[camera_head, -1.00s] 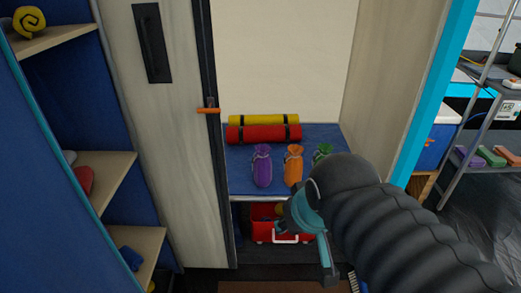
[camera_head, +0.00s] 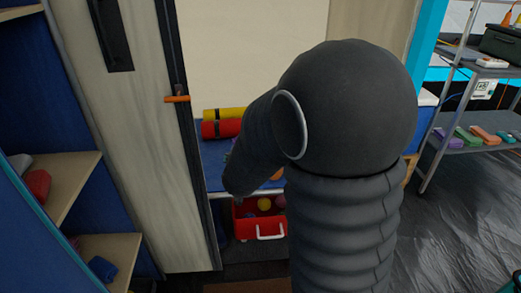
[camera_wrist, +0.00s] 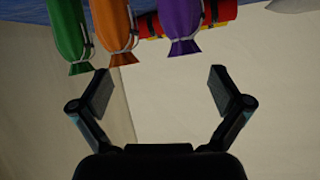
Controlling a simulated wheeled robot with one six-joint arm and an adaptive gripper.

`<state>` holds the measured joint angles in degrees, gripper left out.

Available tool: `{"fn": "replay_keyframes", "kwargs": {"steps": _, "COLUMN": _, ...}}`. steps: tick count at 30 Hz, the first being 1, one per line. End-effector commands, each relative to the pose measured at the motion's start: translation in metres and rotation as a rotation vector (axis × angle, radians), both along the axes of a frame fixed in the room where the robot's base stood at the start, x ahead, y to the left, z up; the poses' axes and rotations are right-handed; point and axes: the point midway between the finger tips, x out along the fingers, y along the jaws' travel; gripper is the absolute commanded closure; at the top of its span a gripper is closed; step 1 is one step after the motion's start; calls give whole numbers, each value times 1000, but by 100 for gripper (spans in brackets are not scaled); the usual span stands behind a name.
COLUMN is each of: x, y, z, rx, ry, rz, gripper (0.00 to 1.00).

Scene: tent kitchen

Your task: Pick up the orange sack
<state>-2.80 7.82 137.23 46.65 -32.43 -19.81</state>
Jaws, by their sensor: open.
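The orange sack (camera_wrist: 112,30) shows in the wrist view at top left, between a green sack (camera_wrist: 70,28) and a purple sack (camera_wrist: 181,25). The picture there is upside down, so the tied necks point downward. My gripper (camera_wrist: 160,76) is open and empty, its fingers spread apart. The orange sack's neck is beyond and above the left finger, apart from it as far as I can see. In the head view my arm hides nearly all of the orange sack and my gripper.
Below stands a red crate (camera_head: 246,229) with balls. A cabinet door (camera_head: 140,130) is left of the shelf; a metal rack (camera_head: 450,143) is at right.

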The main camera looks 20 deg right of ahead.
Motion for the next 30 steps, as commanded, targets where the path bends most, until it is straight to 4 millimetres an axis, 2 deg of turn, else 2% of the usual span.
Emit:
{"fn": "replay_keyframes", "kwargs": {"steps": 1, "x": 2, "y": -11, "z": -18, "rx": -33, "ry": 2, "rz": -51, "gripper": 0}}
{"fn": "replay_keyframes", "kwargs": {"steps": 6, "x": 1, "y": -41, "z": -41, "rx": -130, "ry": -5, "rz": -181, "gripper": 0}}
{"fn": "replay_keyframes", "kwargs": {"steps": 12, "x": 3, "y": -56, "z": -52, "rx": -173, "ry": -4, "rz": -233, "gripper": 0}}
{"fn": "replay_keyframes", "kwargs": {"steps": 24, "x": 49, "y": -96, "z": -77, "rx": -174, "ry": -6, "rz": -234, "gripper": 0}}
{"fn": "replay_keyframes", "kwargs": {"steps": 30, "x": 58, "y": -104, "z": -81, "rx": -172, "ry": -6, "rz": -232, "gripper": 0}}
